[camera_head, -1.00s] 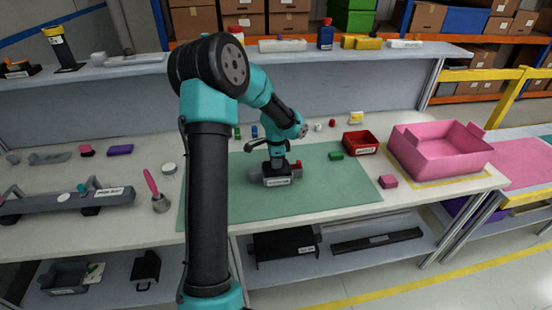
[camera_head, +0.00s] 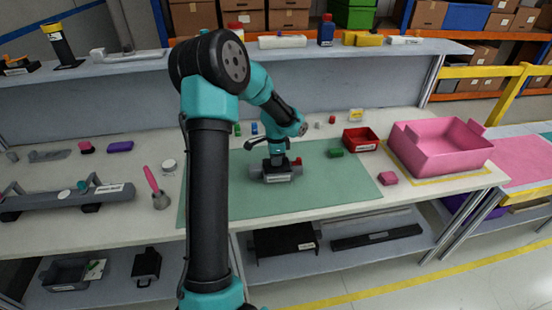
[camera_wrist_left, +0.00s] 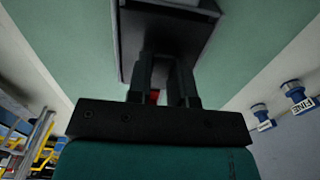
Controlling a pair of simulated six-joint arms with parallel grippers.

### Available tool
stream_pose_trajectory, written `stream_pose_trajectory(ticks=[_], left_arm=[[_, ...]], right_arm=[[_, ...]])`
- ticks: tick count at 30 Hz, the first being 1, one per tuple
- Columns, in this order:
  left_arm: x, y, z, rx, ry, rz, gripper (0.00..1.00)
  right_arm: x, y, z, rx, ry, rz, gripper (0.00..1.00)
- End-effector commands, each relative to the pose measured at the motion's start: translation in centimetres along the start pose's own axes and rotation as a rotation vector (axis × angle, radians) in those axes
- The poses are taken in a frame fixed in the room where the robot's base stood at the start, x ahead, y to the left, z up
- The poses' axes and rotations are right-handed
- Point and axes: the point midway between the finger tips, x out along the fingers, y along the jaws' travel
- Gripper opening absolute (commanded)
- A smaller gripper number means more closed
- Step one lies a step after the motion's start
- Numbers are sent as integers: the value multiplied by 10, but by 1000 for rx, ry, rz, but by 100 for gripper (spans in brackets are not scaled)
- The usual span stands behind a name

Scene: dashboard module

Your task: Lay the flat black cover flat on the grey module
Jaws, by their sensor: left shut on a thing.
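The grey module (camera_head: 283,178) sits on the green mat in the head view, with a white label on its front and a red part at its back right. My left gripper (camera_head: 277,160) points down over it. In the left wrist view my left gripper (camera_wrist_left: 167,88) is shut on the flat black cover (camera_wrist_left: 165,30), a dark panel with a paler rim beyond the fingers. The cover looks about level over the module. I cannot tell whether it touches it. A bit of red shows between the fingers. My right gripper is not in view.
The green mat (camera_head: 325,197) is mostly clear. A pink-handled tool (camera_head: 154,186) and a long grey part (camera_head: 65,200) lie left.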

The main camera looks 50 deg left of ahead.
Motion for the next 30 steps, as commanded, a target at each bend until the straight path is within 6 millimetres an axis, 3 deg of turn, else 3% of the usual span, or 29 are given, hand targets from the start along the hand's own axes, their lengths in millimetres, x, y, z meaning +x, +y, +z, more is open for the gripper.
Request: stream_pose_trajectory(ticks=[20, 21, 30], left_arm=[[8, 0, 0, 0, 0, 0, 0], [8, 0, 0, 0, 1, 0, 24], [8, 0, 0, 0, 0, 0, 50]], right_arm=[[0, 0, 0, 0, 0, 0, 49], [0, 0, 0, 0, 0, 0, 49], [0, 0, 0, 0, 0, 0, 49]])
